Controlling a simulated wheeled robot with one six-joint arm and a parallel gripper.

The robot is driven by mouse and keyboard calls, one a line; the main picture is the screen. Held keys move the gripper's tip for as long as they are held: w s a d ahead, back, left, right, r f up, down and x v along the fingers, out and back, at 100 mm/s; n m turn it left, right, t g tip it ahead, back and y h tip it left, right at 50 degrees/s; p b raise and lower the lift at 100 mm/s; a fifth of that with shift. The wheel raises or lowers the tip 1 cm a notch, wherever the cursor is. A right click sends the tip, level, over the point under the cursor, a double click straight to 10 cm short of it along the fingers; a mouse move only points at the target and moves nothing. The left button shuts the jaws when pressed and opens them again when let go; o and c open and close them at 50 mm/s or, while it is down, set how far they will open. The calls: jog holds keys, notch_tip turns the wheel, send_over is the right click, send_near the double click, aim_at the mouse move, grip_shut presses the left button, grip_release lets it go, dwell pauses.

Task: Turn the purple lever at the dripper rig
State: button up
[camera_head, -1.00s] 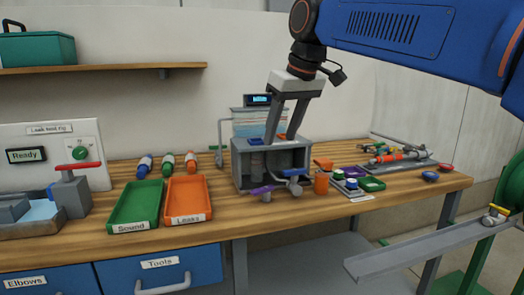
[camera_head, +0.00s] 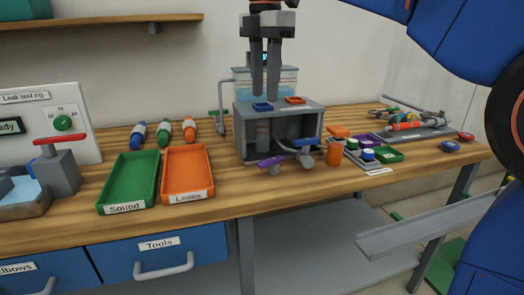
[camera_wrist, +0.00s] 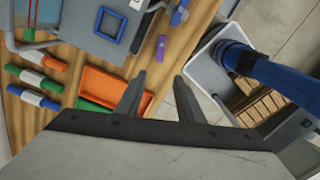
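The purple lever (camera_head: 270,161) sits at the front lower edge of the grey box-shaped dripper rig (camera_head: 241,135). It points to the left from a small grey valve body. In the wrist view the purple lever (camera_wrist: 161,48) shows beyond my fingertips, beside the rig. My gripper (camera_head: 265,97) hangs fingers down above the rig's top, apart from the lever. In the wrist view my gripper (camera_wrist: 160,82) has its two fingers spread with nothing between them.
A blue lever (camera_head: 305,142) and an orange cup (camera_head: 334,154) are right of the purple lever. Blue (camera_head: 262,106) and orange (camera_head: 295,100) pieces lie on the rig's top. Green (camera_head: 103,205) and orange (camera_head: 166,190) trays lie left. The bench front between trays and rig is clear.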

aim_at(264, 163)
notch_tip(264, 163, down, 17)
jog(key=shift+f, duration=0.2)
dwell(0.6)
grip_shut()
